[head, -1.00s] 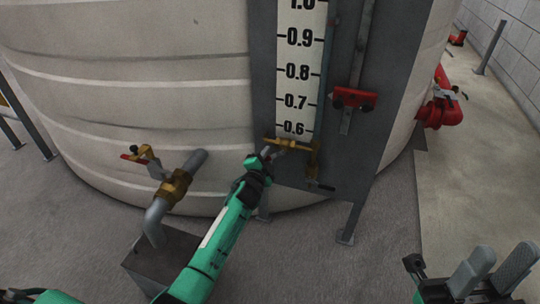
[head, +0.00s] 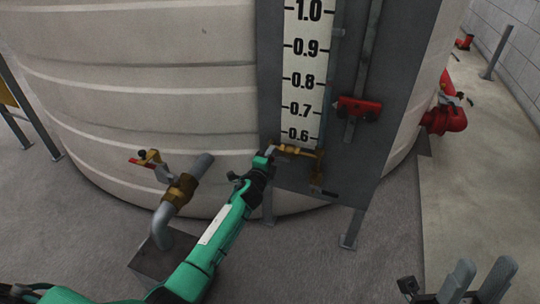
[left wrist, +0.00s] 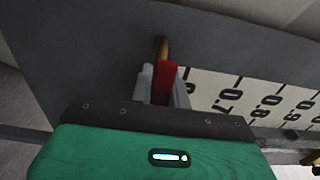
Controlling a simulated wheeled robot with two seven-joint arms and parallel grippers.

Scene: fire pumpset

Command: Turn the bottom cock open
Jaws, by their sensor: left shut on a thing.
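The brass bottom cock (head: 296,150) sits at the foot of the level gauge, just under the 0.6 mark in the head view. My left gripper (head: 271,149) is at its left end. In the left wrist view, my left gripper (left wrist: 163,84) is shut on a red handle (left wrist: 163,80), with a grey finger on each side. A brass stem (left wrist: 163,48) shows just beyond the handle. In the head view the handle is mostly hidden by the gripper. My right gripper (head: 478,277) is at the lower right, its two grey fingers apart with nothing between them.
The numbered gauge scale (head: 302,75) runs up a grey panel on the big tank (head: 130,80). A red slider (head: 358,108) is to its right. A brass valve on a grey pipe (head: 179,190) stands left of my left arm. Red pipework (head: 444,119) is at the right.

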